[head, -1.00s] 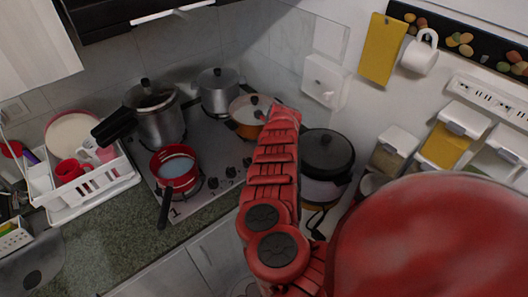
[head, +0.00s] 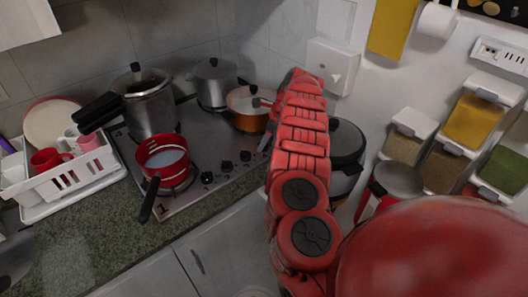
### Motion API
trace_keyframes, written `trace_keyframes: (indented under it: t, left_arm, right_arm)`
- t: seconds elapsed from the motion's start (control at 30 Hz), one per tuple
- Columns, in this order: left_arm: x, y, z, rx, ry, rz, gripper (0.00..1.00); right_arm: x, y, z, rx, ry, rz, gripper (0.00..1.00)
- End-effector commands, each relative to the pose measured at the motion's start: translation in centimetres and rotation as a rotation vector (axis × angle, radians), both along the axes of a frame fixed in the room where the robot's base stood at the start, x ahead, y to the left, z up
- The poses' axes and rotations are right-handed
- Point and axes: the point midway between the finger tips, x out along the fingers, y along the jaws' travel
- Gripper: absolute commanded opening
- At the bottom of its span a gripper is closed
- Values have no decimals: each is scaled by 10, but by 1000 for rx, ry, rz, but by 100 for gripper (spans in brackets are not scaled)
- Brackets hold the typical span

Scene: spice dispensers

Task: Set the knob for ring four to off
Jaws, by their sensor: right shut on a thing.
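The steel hob (head: 188,195) is set in the counter, with its control knobs in a row along the front right. Three black knobs show: one at the left (head: 207,177), one in the middle (head: 227,166) and one further right (head: 245,155). My right gripper (head: 265,141) is at the right end of this row, mostly hidden by my red forearm. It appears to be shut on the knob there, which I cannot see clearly. The number of each knob and its setting are too small to read. My left gripper is not in view.
A red saucepan (head: 164,156) stands at the hob's front left, its handle over the counter edge. A pressure cooker (head: 148,108), a lidded steel pot (head: 214,84) and an orange pan (head: 249,120) stand behind. A dark-lidded cooker (head: 346,142) is right of my arm.

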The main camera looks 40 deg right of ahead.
Motion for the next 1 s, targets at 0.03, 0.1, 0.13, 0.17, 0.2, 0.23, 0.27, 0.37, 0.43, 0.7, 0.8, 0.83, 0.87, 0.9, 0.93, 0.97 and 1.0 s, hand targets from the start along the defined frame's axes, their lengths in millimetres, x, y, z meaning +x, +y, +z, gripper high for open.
trace_keyframes:
  t: [0.03,0.1,0.13,0.17,0.2,0.23,0.27,0.37,0.43,0.7,0.8,0.83,0.87,0.9,0.93,0.97,1.0]
  left_arm:
    - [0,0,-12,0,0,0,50]
    - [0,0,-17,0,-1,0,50]
    - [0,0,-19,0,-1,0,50]
    - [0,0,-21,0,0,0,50]
    - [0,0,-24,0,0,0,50]
    - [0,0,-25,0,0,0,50]
    - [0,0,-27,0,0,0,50]
    - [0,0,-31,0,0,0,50]
    - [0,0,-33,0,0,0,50]
    - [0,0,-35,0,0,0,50]
    - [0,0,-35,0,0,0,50]
    - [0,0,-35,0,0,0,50]
    - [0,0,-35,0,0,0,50]
    - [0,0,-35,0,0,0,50]
    - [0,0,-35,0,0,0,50]
    - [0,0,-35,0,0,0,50]
    - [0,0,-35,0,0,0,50]
  right_arm:
    - [0,-2,-6,-3,-1,23,0]
    - [-1,-2,-5,-3,0,60,0]
    - [-1,-2,-5,-2,2,74,0]
    - [-1,-2,-4,-2,2,84,0]
    - [-1,-2,-4,-2,1,101,0]
    - [0,-2,-4,-2,1,112,0]
    - [0,-3,-3,-2,0,121,0]
    - [0,-2,-3,-2,2,149,0]
    - [-1,-1,-3,0,4,163,0]
    - [-1,0,-2,3,5,187,0]
    - [-1,1,-2,3,5,187,0]
    - [-1,1,-2,3,5,187,0]
    - [-1,1,-2,3,5,187,0]
    - [-1,1,-2,3,5,187,0]
    - [-1,1,-2,3,5,187,0]
    - [-1,0,-2,3,5,187,0]
    - [-1,1,-2,3,5,187,0]
